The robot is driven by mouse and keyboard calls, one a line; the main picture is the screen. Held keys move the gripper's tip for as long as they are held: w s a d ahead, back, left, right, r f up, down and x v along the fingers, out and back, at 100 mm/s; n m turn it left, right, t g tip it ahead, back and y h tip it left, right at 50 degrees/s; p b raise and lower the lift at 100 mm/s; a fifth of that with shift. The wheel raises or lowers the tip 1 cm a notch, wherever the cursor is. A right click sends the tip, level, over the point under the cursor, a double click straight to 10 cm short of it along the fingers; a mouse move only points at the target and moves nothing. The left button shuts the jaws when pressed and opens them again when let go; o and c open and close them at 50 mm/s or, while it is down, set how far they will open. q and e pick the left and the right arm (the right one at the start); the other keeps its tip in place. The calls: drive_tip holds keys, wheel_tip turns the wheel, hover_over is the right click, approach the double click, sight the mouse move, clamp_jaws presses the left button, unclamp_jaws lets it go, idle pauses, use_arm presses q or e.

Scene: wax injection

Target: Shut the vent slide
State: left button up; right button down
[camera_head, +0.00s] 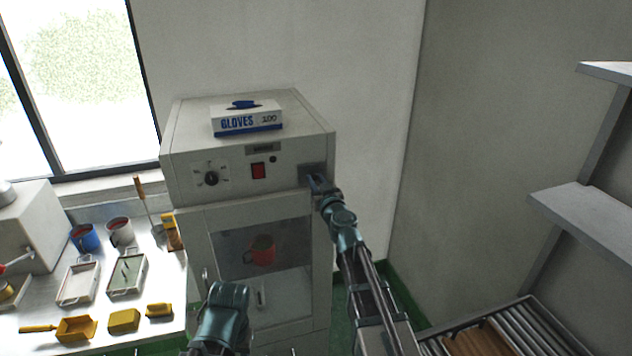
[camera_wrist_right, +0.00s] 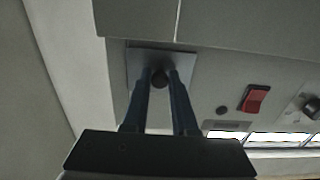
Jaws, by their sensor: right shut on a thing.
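The vent slide is a grey metal plate (camera_head: 307,170) at the right end of the control panel on the white oven cabinet (camera_head: 190,180). In the right wrist view the plate (camera_wrist_right: 137,66) carries a small dark round knob (camera_wrist_right: 159,79). My right gripper (camera_head: 314,181) reaches up to the plate from below right. Its two fingers (camera_wrist_right: 160,82) are shut on the knob, one on each side. The opening behind the plate, if any, does not show. Part of my left arm shows low in front of the cabinet, but its gripper fingers do not show.
A glove box (camera_head: 247,118) lies on top of the cabinet. A red switch (camera_head: 258,171) and a dial (camera_head: 211,179) are left of the slide. A red cup (camera_head: 262,250) shows behind the door window. A bench with trays and cups is at left, shelves at right.

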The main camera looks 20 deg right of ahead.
drive_tip(key=shift+s, duration=0.1)
drive_tip(key=c, duration=0.7)
unclamp_jaws()
